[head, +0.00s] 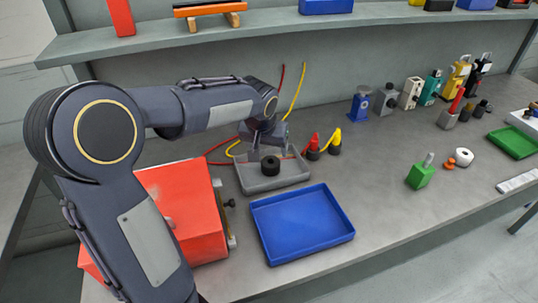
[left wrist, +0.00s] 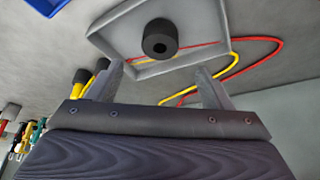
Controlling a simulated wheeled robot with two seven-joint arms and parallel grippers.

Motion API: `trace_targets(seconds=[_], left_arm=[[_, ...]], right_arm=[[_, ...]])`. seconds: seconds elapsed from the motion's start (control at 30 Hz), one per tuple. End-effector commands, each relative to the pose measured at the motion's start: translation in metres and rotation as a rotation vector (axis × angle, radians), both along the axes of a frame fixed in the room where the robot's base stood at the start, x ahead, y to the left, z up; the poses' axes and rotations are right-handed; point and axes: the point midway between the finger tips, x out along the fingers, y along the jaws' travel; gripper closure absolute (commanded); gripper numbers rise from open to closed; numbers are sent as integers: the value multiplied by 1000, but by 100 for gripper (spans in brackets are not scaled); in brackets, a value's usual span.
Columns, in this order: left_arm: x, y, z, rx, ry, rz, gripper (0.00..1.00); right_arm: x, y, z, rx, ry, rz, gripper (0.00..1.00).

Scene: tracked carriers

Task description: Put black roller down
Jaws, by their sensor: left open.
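The black roller (head: 270,166) stands on end in a shallow grey tray (head: 262,186) on the bench. In the left wrist view the black roller (left wrist: 160,38) shows its round end with a hole, inside the grey tray (left wrist: 112,30). My left gripper (head: 268,148) is just behind and above the roller. In the left wrist view its two fingers (left wrist: 163,78) are spread wide, with nothing between them, and the roller is beyond the tips and not touched. My right gripper is not in view.
An empty blue tray (head: 300,225) lies in front of the grey tray. A red box (head: 185,205) stands to the left. A green block (head: 420,176) is farther right, with free bench between.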

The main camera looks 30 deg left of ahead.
Motion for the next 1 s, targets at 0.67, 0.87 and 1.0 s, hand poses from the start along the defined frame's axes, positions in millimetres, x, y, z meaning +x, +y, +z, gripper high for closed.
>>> trace_targets(seconds=[0.67, 0.87, 1.0], left_arm=[[-13, -4, 31, 0, 1, 0, 27], [-13, -4, 31, 0, 1, 0, 27], [-13, -4, 31, 0, 1, 0, 27]], right_arm=[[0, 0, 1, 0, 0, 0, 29], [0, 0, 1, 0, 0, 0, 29], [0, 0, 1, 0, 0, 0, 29]])
